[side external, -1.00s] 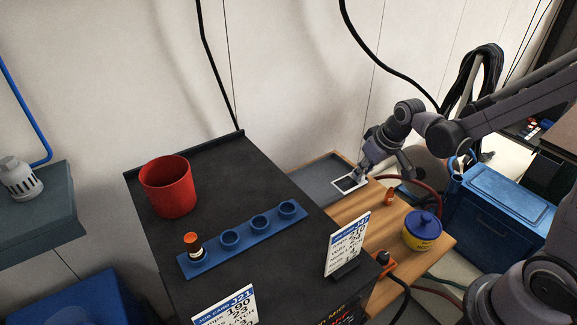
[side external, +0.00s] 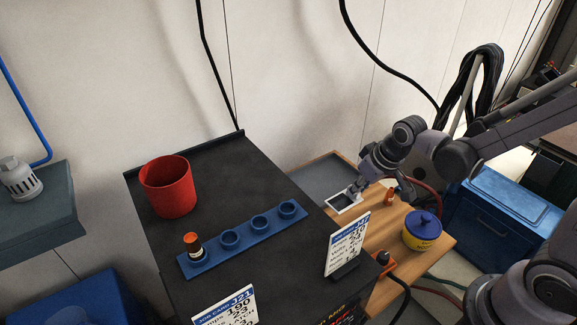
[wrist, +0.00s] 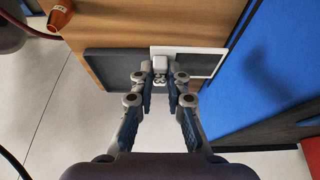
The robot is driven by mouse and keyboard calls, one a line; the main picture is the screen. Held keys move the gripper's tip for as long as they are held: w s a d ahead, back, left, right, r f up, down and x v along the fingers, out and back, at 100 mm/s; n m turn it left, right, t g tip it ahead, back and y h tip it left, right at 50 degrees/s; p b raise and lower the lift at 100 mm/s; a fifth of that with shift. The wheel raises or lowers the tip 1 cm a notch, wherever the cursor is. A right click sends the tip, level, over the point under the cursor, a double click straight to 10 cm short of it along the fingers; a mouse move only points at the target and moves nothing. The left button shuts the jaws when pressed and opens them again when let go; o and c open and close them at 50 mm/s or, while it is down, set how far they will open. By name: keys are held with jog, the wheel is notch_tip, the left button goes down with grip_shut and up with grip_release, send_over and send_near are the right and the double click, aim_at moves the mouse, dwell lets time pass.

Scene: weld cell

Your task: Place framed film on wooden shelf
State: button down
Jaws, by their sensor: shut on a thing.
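The framed film (side external: 343,203) is a small white frame around a dark pane. My gripper (side external: 357,189) is shut on its edge in the side view. In the wrist view the framed film (wrist: 195,64) reaches right from my fingertips (wrist: 160,78), its dark pane to the right. The wooden shelf (side external: 385,232) lies below, right of the black cabinet; its bare wood also shows in the wrist view (wrist: 120,28). The film appears over or near the shelf's grey tray (side external: 318,178). I cannot tell whether it touches anything below.
A black cabinet top (side external: 245,170) borders the shelf on the left, with a red cup (side external: 167,187), a blue holder strip (side external: 244,238) and a white card (side external: 347,243). A blue-lidded yellow pot (side external: 422,232) and a small orange cone (side external: 389,198) stand on the shelf.

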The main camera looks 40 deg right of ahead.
notch_tip(320, 180, up, 23)
jog(key=w+a+n+y, duration=0.2)
jog(key=w+a+n, duration=0.2)
jog(key=w+a, duration=0.6)
jog(key=a+f, duration=0.8)
jog(key=a, duration=0.1)
jog(key=a+f, duration=0.4)
jog(key=shift+s+a, duration=0.3)
jog(key=shift+f, duration=2)
jog(key=c, duration=1.3)
grip_release()
jog(key=shift+f, duration=0.1)
jog(key=shift+c, duration=0.2)
